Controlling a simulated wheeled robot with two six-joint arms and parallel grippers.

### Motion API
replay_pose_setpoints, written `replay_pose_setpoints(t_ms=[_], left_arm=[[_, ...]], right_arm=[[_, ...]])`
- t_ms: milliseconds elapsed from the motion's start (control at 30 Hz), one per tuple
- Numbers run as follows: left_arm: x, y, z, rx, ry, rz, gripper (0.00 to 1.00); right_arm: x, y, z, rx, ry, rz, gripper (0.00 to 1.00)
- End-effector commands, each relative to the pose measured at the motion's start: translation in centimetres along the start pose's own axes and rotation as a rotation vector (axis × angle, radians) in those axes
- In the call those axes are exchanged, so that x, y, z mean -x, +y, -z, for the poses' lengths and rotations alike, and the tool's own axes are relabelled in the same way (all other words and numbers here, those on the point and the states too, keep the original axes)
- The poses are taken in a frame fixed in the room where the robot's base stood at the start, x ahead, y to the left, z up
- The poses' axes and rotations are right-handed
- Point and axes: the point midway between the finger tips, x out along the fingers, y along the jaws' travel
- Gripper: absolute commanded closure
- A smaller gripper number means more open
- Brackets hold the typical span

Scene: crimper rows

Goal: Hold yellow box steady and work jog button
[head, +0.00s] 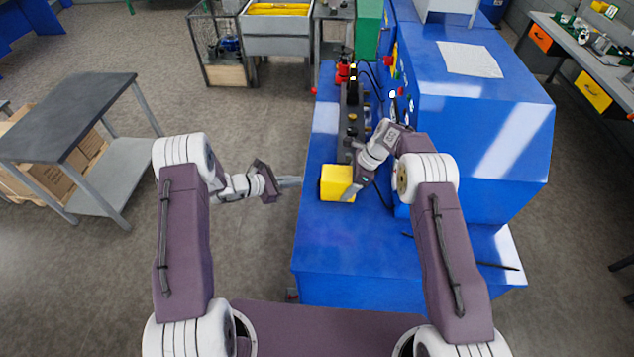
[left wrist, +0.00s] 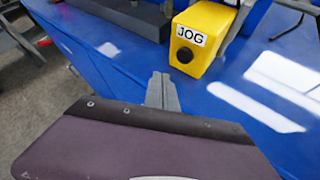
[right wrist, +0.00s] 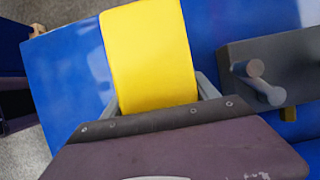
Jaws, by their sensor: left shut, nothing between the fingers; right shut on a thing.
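The yellow box (head: 336,183) sits on the blue machine's bench top in the head view. In the left wrist view the yellow box (left wrist: 208,32) shows a face with a JOG label and a dark round jog button (left wrist: 185,55). My right gripper (head: 350,190) is shut on the yellow box; in the right wrist view the fingers straddle the yellow box (right wrist: 150,55). My left gripper (head: 298,182) is shut and empty, to the left of the box and apart from it. In the left wrist view its closed fingertips (left wrist: 161,80) point toward the box, short of the button.
The blue machine (head: 480,120) rises to the right of the box. A dark fixture bar (head: 352,115) with knobs and a red part lies behind the box. Black cables run near it. A grey table (head: 70,115) stands at the left. Open floor lies left of the bench.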

Motion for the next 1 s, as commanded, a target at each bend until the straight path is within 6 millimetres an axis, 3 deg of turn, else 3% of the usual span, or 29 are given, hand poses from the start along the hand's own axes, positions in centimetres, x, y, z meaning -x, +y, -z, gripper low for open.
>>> replay_pose_setpoints(t_ms=[300, 1000], left_arm=[[-1.9, -1.4, -1.4, 0.000, 0.001, 0.000, 1.00], [-2.0, -1.5, -1.4, 0.000, 0.001, -0.001, 1.00]], right_arm=[[-0.2, 0.1, 0.1, -0.001, 0.001, -0.005, 0.80], [-0.2, 0.2, 0.1, -0.001, 0.002, -0.006, 0.80]])
